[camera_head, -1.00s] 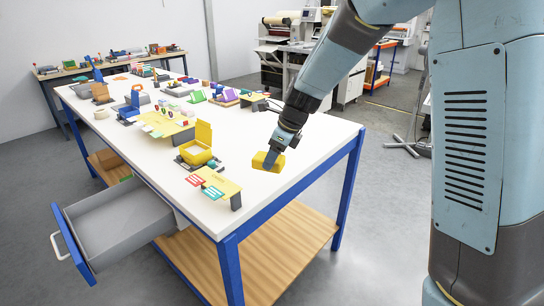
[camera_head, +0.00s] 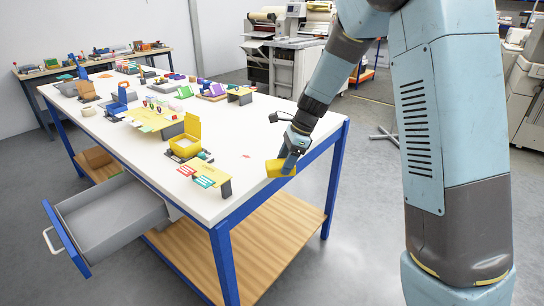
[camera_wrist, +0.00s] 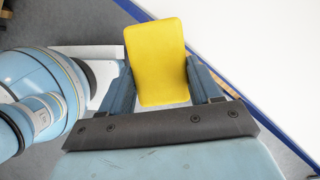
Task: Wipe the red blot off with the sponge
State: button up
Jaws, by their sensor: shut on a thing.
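My gripper (camera_head: 287,163) is shut on a yellow sponge (camera_head: 279,169), at the near right edge of the white-topped table (camera_head: 230,200). In the wrist view the sponge (camera_wrist: 157,60) sits between the two fingers, with the table edge (camera_wrist: 215,70) running diagonally behind it. A small red blot (camera_head: 245,156) shows on the white top, a little left of the sponge and apart from it.
A yellow open box (camera_head: 185,146) and a card stand (camera_head: 203,173) with red and green labels stand left of the blot. Several small items fill the far part of the table. A grey drawer (camera_head: 110,215) hangs open at the front left. The top around the blot is clear.

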jog(key=w+d+f+n+g+h, duration=0.2)
jog(key=w+d+f+n, duration=0.3)
jog(key=d, duration=0.6)
jog(key=w+d+f+n+g+h, duration=0.1)
jog(key=w+d+f+n, duration=0.3)
jog(key=d+f+n, duration=0.6)
jog(key=shift+w+d+f+n+g+h, duration=0.3)
jog(key=shift+w+d+n+g+h, duration=0.1)
jog(key=shift+h, duration=0.3)
jog(key=shift+s, duration=0.1)
jog(key=shift+a+r, duration=0.1)
jog(key=shift+a, duration=0.05)
